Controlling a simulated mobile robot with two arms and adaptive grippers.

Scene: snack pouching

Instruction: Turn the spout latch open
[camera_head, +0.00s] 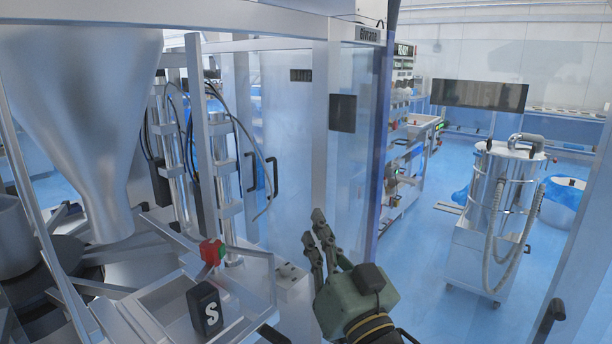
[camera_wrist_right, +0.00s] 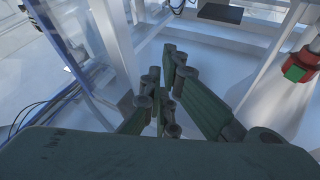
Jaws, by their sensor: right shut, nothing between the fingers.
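My right gripper (camera_head: 318,224) is in front of the clear machine panels, fingers pointing up and away, close together. In the right wrist view its fingers (camera_wrist_right: 172,62) are shut with nothing between them. A large metal funnel-shaped hopper (camera_head: 85,120) stands at the left, narrowing downward to a spout. A small red and green part (camera_head: 212,252) sits on the frame left of my right gripper and apart from it; it also shows at the right of the right wrist view (camera_wrist_right: 300,66). I cannot pick out the spout latch for certain. My left gripper is not in view.
Clear panels (camera_head: 290,130) and metal posts surround the machine, with black handles (camera_head: 272,176) and hanging cables. A metal drum with hoses (camera_head: 497,200) stands at the right. Blue floor (camera_head: 425,250) lies open between.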

